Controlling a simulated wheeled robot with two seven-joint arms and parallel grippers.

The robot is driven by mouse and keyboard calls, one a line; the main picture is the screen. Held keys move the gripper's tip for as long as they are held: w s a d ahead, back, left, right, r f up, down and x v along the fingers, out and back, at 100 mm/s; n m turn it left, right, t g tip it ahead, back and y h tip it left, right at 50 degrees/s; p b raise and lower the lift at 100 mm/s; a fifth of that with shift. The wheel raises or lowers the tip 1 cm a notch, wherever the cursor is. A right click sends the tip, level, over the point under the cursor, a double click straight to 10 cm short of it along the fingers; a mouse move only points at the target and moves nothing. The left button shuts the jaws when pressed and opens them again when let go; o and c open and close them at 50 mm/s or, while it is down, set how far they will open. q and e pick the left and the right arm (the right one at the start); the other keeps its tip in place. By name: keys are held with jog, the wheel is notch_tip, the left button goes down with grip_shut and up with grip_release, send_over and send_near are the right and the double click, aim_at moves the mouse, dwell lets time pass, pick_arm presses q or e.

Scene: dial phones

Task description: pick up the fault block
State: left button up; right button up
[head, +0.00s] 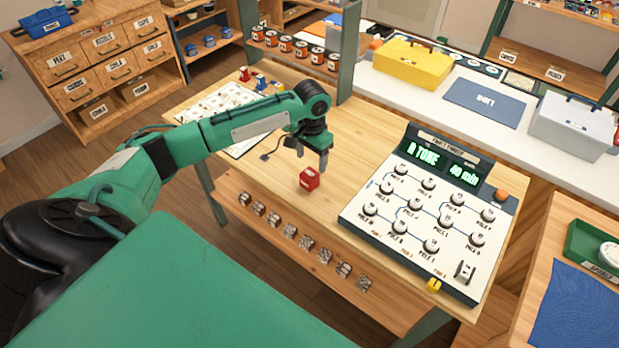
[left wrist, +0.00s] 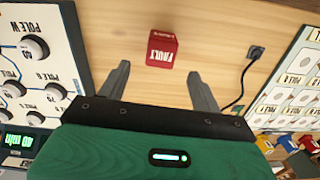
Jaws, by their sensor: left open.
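The fault block is a small red cube (head: 309,178) on the wooden table, left of the dial panel. It also shows in the left wrist view (left wrist: 162,50), with white lettering reading FAULT on its side. My left gripper (head: 312,163) is open and empty, just above and behind the block in the head view. In the left wrist view the block lies just beyond the fingertips (left wrist: 158,72), between their lines. The fingers do not appear to touch it. My right gripper is not in view.
The dial panel (head: 412,222) with knobs and a lit display fills the table's right side. A card sheet (head: 222,112) lies at the left, with a small black plug and cable (left wrist: 256,52) beside it. Bare wood surrounds the block. Small patterned pieces (head: 290,230) line the lower front ledge.

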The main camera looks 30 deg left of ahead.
aim_at(309, 173)
pick_arm(q)
notch_tip(309, 173, down, 3)
jog(key=shift+r, duration=0.15)
jog(key=f, duration=0.1)
jog(key=f+p, duration=0.1)
jog(key=f, duration=0.2)
jog(key=shift+s+a+f+p, duration=0.1)
jog(key=shift+s+p, duration=0.2)
jog(key=shift+p, duration=0.05)
jog(key=shift+f, duration=0.5)
jog(key=c, duration=1)
jog(key=shift+c, duration=0.4)
jog(key=shift+r, duration=0.15)
